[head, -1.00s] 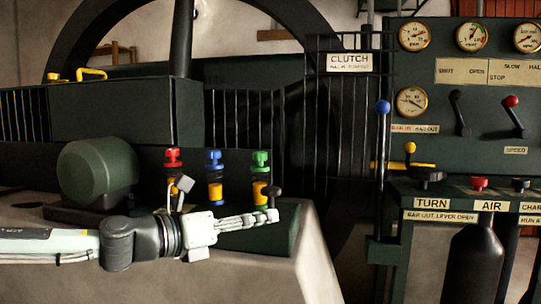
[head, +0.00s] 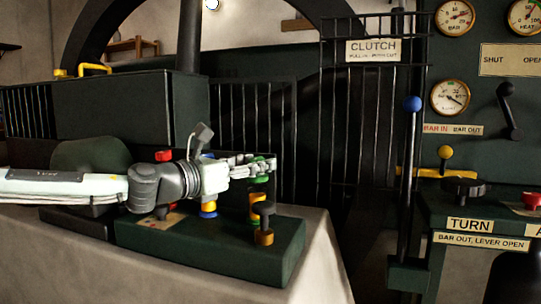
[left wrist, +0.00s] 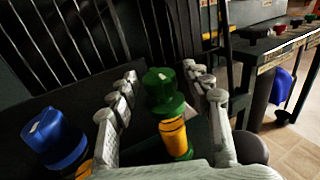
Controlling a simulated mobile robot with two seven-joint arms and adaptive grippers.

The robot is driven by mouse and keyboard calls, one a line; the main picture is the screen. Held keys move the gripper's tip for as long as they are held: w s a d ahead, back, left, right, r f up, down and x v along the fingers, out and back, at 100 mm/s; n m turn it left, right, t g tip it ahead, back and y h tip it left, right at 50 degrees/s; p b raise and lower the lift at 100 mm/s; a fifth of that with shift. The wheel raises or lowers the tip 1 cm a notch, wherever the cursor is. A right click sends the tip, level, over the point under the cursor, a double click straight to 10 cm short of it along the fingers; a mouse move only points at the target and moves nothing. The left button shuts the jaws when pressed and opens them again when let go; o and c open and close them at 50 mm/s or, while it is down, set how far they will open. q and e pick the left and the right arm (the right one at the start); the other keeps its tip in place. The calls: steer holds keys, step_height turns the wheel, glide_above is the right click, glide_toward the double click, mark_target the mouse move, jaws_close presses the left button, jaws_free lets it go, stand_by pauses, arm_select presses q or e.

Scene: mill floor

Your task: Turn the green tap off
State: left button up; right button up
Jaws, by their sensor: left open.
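The green tap (head: 259,181) stands at the right end of a row of taps on a dark green block, with a yellow band on its stem. My left gripper (head: 268,162) is at the height of its handle and partly hides it in the head view. In the left wrist view the green tap (left wrist: 163,92) is between the spread fingers of my left gripper (left wrist: 160,72). The fingers are open, with visible gaps beside the handle. My right gripper is not in view.
The blue tap (left wrist: 52,135) is left of my fingers, and the red tap (head: 163,155) is further left. A black knob on a brass stem (head: 264,222) stands in front of the green tap. A barred guard (head: 245,125) rises behind. A blue-topped lever (head: 412,104) stands to the right.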

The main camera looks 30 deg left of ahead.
arm_select(q)
steer(key=shift+w+d+p, duration=0.15)
steer(key=shift+w+p, duration=0.45)
steer(key=shift+w, duration=0.5)
steer(key=shift+w+f+b, duration=0.2)
steer(key=shift+w+b, duration=0.05)
steer(key=shift+b, duration=0.1)
steer(key=shift+w+d+r, duration=0.1)
steer(key=shift+w+d, duration=0.1)
steer(key=shift+w, duration=0.75)
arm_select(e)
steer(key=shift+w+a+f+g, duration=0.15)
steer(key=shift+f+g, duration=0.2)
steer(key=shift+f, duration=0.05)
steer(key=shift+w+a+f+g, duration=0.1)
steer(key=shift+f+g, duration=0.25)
arm_select(q)
steer(key=shift+r, duration=0.1)
jaws_close()
